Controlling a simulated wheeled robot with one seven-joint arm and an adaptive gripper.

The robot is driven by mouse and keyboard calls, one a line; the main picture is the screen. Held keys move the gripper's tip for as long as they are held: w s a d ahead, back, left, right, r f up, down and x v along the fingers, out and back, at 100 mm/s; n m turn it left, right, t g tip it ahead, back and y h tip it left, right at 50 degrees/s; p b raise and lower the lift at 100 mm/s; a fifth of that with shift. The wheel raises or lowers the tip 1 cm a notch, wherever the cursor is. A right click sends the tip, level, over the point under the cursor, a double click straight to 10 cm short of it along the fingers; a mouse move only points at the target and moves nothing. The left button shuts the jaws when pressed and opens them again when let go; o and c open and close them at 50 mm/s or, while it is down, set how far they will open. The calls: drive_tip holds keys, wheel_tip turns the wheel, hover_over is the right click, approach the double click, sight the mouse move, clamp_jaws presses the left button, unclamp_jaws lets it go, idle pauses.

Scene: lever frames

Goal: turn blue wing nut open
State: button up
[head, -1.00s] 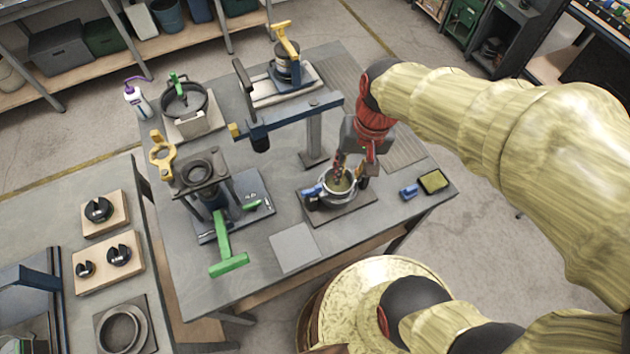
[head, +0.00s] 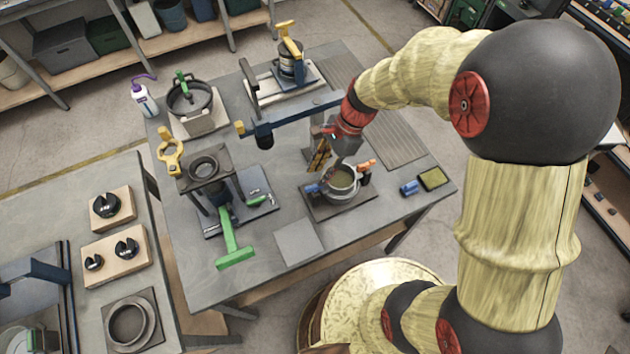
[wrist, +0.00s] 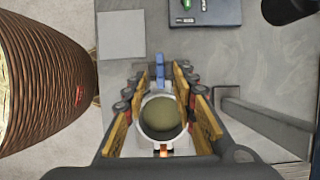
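The blue wing nut (head: 313,188) appears as a small blue piece on the left side of a grey round pot (head: 342,184). In the wrist view the blue piece (wrist: 160,72) stands just beyond the pot's rim, upright in the picture. An orange piece (head: 366,165) sits on the pot's opposite side. My gripper (head: 319,162) is tilted above the pot's left part, near the blue piece and apparently apart from it. In the wrist view my gripper (wrist: 159,76) has its yellow-padded fingers spread, with the pot and blue piece showing between them. Nothing is held.
The pot stands on a dark plate (head: 327,214). A beam on a post (head: 290,118) crosses behind my gripper. A press with a green handle (head: 233,245) stands left. A blue block (head: 409,188) and a yellow-topped box (head: 433,179) lie right. A grey square (head: 298,241) lies in front.

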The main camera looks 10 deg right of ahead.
sight(311, 187)
drive_tip(key=x, duration=0.5)
drive_tip(key=shift+b, duration=0.3)
drive_tip(key=c, duration=0.4)
clamp_jaws()
drive_tip(key=shift+r, duration=0.1)
